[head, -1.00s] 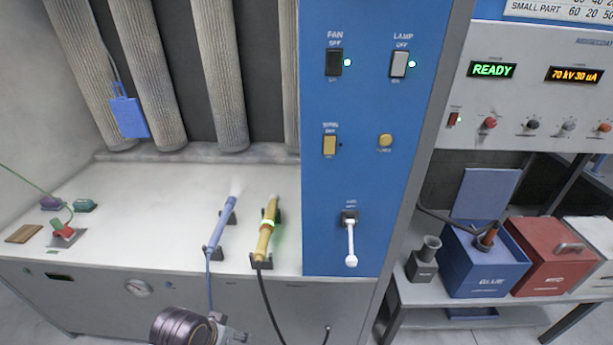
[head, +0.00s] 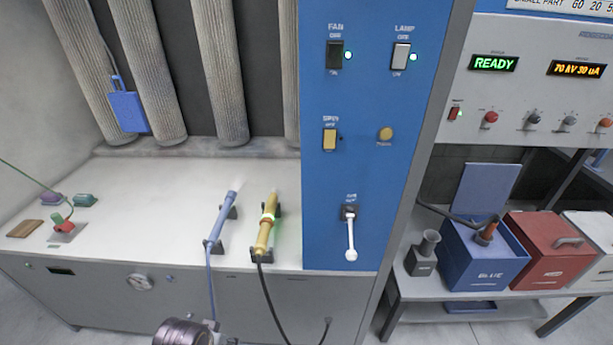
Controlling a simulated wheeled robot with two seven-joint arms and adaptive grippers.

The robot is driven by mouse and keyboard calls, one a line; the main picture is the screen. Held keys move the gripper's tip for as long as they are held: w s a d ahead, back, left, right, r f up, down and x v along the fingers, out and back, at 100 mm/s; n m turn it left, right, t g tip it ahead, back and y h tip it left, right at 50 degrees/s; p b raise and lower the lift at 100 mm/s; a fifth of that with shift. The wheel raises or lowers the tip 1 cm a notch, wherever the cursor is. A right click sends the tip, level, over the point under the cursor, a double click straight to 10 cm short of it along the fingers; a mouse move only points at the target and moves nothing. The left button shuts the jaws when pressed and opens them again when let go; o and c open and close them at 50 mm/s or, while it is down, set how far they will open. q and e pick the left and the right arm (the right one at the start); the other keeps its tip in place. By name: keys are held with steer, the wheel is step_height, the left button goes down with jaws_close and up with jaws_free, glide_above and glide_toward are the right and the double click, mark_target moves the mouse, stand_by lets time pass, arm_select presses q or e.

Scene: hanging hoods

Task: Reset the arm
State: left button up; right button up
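Only a dark ribbed part of my own arm shows at the bottom edge of the head view, left of centre, in front of the hood bench. No fingertips of either gripper can be seen. The arm part is apart from the blue wand (head: 223,222) and the yellow wand (head: 266,224). Both wands rest in black holders on the white bench top (head: 130,200). The rest of my arms is out of the picture.
The blue panel (head: 375,110) has fan and lamp switches and a white lever (head: 350,238). At right, a blue bin (head: 480,270), a red bin (head: 548,265) and a white bin stand on a shelf.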

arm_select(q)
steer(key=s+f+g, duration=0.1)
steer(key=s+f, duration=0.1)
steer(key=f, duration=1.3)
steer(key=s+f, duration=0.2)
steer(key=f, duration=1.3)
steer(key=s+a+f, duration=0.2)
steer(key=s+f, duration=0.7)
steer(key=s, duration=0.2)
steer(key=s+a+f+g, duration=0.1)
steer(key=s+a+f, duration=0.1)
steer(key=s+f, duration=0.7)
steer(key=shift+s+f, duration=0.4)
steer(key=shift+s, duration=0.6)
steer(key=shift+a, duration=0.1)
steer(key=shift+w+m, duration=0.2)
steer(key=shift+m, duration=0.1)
